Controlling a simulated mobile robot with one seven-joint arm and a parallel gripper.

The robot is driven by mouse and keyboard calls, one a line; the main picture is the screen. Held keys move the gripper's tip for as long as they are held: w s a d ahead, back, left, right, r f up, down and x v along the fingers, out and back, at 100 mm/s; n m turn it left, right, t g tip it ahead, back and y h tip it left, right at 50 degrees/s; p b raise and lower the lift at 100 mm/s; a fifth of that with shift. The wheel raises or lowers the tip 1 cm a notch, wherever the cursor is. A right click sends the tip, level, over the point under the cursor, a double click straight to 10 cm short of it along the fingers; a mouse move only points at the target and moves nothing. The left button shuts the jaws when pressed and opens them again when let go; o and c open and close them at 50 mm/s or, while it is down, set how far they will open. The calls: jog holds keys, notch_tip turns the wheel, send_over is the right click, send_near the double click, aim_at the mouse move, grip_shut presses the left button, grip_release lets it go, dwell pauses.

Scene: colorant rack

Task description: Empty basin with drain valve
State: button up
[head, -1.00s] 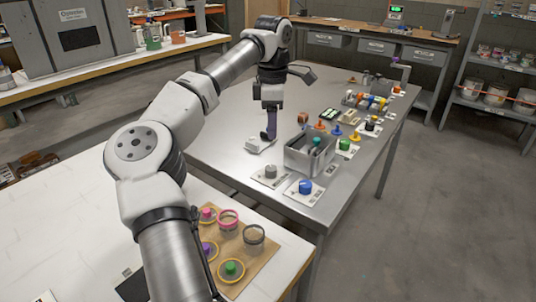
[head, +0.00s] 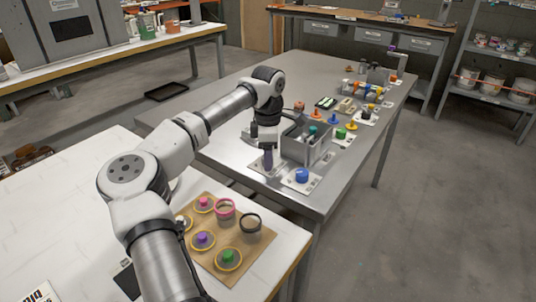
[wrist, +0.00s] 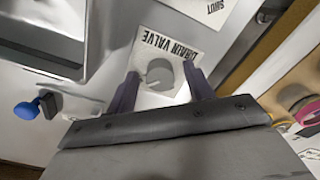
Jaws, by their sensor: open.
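The drain valve (wrist: 160,74) is a round grey knob on a white plate (wrist: 150,47) lettered "DRAIN VALVE" in the wrist view. My gripper (head: 268,163) is open and points down over it in the head view, where it mostly hides the knob. In the wrist view its two dark purple fingers (wrist: 160,84) stand on either side of the knob; I cannot tell whether they touch it. The grey metal basin (head: 298,153) stands just right of my gripper on the steel table. Its rim also shows at upper left in the wrist view (wrist: 84,35). The basin's contents are mostly hidden.
A blue knob (head: 302,175) on a white plate sits in front of the basin. Several coloured knobs and parts line the table behind it. A brown board (head: 228,248) with rings and knobs lies on the near white table. The steel table's left part is clear.

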jog(key=shift+f, duration=0.1)
jog(key=c, duration=1)
jog(key=shift+o, duration=0.2)
jog(key=n+p, duration=0.1)
jog(key=n, duration=0.3)
jog(key=shift+n, duration=0.3)
jog(key=n, duration=0.4)
jog(key=shift+w+n+p, duration=0.1)
jog(key=shift+n+p, duration=0.2)
jog(key=shift+p, duration=0.05)
jog(key=n, duration=0.4)
jog(key=shift+a+n, duration=0.1)
jog(key=shift+n, duration=2)
